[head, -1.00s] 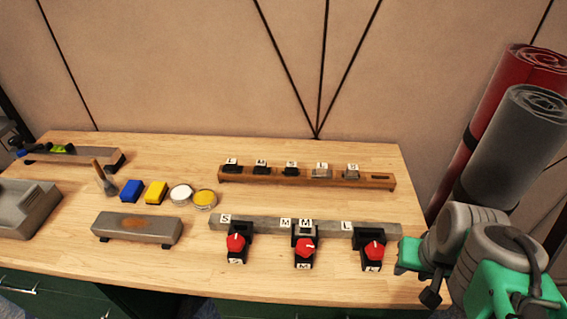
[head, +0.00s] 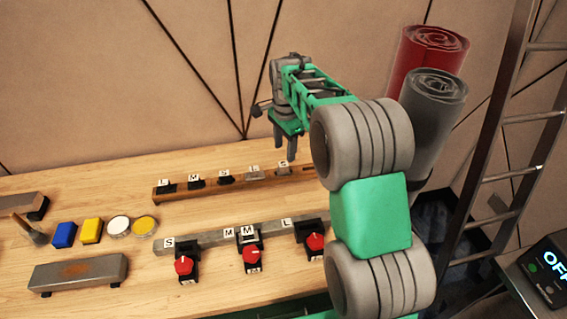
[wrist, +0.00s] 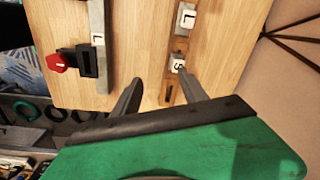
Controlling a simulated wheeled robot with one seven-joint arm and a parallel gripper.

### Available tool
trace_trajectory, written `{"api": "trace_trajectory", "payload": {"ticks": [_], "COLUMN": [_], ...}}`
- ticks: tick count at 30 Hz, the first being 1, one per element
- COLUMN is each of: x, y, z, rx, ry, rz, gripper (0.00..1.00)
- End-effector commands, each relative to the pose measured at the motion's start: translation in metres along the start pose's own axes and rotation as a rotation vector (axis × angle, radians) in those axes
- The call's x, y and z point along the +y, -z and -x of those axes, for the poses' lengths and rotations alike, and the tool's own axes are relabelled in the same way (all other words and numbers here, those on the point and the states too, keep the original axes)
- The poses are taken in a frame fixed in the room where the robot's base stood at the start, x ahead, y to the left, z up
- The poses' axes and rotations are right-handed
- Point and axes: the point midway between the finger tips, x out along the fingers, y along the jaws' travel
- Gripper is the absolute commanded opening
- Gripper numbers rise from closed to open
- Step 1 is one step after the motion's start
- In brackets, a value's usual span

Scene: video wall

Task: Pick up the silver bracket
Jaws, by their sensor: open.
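Two silver-grey brackets sit at the right end of the brown wooden rail (head: 215,186): one labelled L (head: 254,174) and one labelled S (head: 284,170). In the wrist view the S label (wrist: 178,64) lies close to the right finger, with the L label (wrist: 187,18) farther up; the bracket bodies are hard to make out there. My gripper (head: 285,151) is open and empty, pointing down above the rail's right end, near the S bracket. Its fingers (wrist: 160,76) also show in the wrist view, apart.
Three dark brackets (head: 196,183) sit left on the same rail. A grey rail (head: 205,239) in front holds three black clamps with red knobs (head: 251,254). Red and grey rolls (head: 434,110) stand right, near a metal ladder (head: 507,120). A wall rises behind the table.

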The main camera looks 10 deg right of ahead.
Motion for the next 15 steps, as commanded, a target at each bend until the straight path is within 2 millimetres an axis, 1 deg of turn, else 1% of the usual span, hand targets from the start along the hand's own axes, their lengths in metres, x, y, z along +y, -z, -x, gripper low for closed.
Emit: {"api": "trace_trajectory", "payload": {"ticks": [1,3,6,9,15], "x": [-0.015,-0.03,-0.043,-0.048,-0.046], "y": [0.006,0.013,0.018,0.021,0.022], "z": [-0.01,-0.025,-0.042,-0.053,-0.079], "rx": [-0.007,-0.01,-0.012,-0.012,-0.012], "ry": [-0.02,-0.038,-0.057,-0.064,-0.067], "rz": [-0.083,-0.197,-0.311,-0.364,-0.375], "gripper": [0.51,0.51,0.51,0.51,0.51]}}
